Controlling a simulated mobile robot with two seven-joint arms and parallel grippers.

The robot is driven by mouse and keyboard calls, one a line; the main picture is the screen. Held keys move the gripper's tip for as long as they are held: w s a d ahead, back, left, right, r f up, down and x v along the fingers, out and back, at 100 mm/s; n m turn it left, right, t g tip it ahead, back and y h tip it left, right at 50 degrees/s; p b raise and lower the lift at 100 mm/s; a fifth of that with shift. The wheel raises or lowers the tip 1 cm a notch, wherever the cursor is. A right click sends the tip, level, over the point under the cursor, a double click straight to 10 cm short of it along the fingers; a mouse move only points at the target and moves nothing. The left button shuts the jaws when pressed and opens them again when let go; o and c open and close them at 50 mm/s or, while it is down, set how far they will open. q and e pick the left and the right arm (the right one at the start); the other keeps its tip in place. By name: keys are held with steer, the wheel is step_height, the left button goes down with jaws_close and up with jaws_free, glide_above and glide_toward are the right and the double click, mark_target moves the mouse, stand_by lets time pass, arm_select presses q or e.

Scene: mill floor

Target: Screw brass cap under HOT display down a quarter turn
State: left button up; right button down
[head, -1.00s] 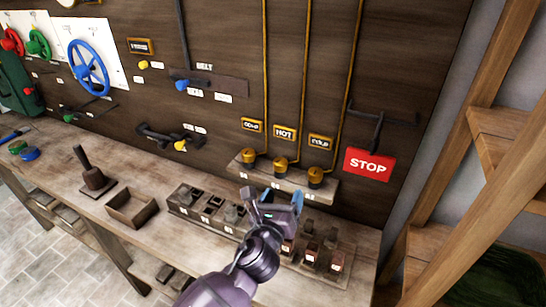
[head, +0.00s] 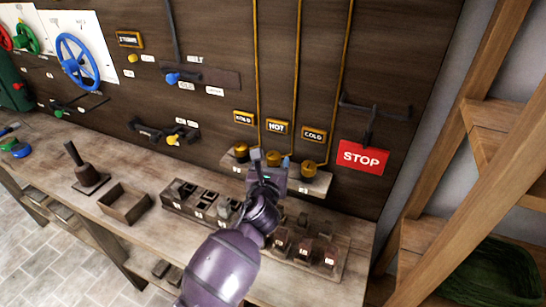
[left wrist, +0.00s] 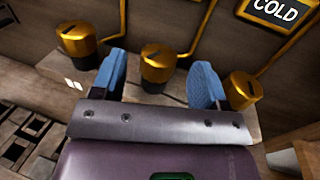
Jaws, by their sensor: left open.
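The HOT display (head: 277,128) is the middle one of three small framed signs on the dark board. Below it, the middle brass cap (head: 273,158) sits on a wooden shelf; it also shows in the left wrist view (left wrist: 158,62), with a dark slot on top. My left gripper (head: 270,165) is open, with its blue fingers (left wrist: 160,72) on either side of this cap. The gripper hides part of the shelf in the head view. My right gripper is not in view.
Neighbouring brass caps stand to the left (left wrist: 78,40) and right (left wrist: 242,90), the right one close to a finger. A red STOP sign (head: 362,158) is to the right. Dark blocks (head: 200,202) and an open wooden box (head: 125,203) lie on the bench.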

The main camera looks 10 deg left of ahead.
arm_select(q)
steer(key=shift+w+a, duration=0.1)
steer(key=shift+w, duration=1.3)
steer(key=c, duration=0.9)
